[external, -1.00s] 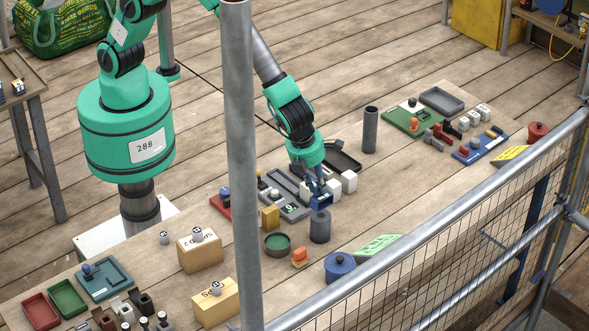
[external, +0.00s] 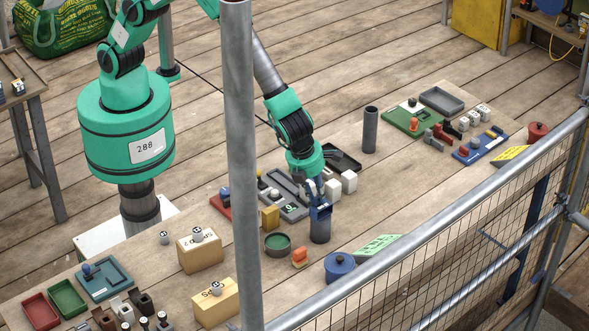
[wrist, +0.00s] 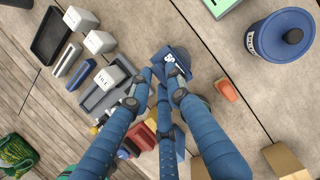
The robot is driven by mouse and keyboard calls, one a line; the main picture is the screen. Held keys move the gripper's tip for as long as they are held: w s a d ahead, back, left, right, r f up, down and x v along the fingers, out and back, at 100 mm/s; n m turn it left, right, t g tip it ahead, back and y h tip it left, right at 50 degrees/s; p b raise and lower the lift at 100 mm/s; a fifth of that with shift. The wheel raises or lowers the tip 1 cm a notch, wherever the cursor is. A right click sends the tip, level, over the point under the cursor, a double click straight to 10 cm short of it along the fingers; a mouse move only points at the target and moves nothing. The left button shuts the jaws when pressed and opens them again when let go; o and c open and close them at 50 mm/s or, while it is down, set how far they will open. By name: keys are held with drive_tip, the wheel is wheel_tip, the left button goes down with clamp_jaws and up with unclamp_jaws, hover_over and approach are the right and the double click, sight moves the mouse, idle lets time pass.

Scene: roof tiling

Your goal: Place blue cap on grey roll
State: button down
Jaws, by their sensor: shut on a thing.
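The blue cap (external: 320,212) is in my gripper (external: 318,201), right at the top of the short grey roll (external: 320,232), which stands upright on the table. The cap hides the roll's top edge, so I cannot tell whether it is fully seated. In the wrist view my gripper (wrist: 166,80) has its blue fingers closed around the cap (wrist: 180,58), which has a white mark on it. The roll is hidden beneath the cap there.
Close by are a dark green round dish (external: 277,244), an orange piece (external: 300,257), a lidded blue pot (external: 339,266) and white blocks (external: 349,182). A taller dark grey tube (external: 370,130) stands behind. The metal fence rail (external: 420,250) crosses in front.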

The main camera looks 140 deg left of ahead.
drive_tip(key=shift+f, duration=0.15)
drive_tip(key=c, duration=1.6)
unclamp_jaws()
drive_tip(key=shift+c, duration=0.2)
drive_tip(key=v, duration=1.2)
drive_tip(key=shift+r+p, duration=0.2)
drive_tip(key=shift+p, duration=0.15)
